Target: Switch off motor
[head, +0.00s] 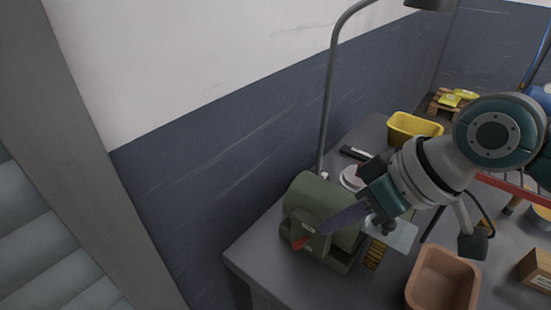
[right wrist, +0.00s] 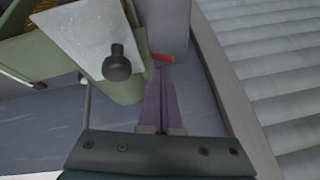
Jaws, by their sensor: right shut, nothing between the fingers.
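The motor (head: 314,208) is a green bench machine near the left end of the grey table, with a clear shield and a black knob. A red switch lever (head: 300,242) sticks out from its near left side. In the right wrist view the motor (right wrist: 128,72) is at upper left, and the red lever (right wrist: 165,58) shows just beyond my fingertips. My right gripper (head: 326,229) is shut, with nothing held, its purple fingers just right of the lever. It also shows in the right wrist view (right wrist: 160,75). I cannot tell whether it touches the lever. My left gripper is out of view.
A lamp post (head: 327,110) rises behind the motor. A yellow bin (head: 413,129) stands at the back of the table (head: 262,250), and a brown bin (head: 442,281) stands right of the motor. The wall is close behind. A small wooden box (head: 537,270) is at the right.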

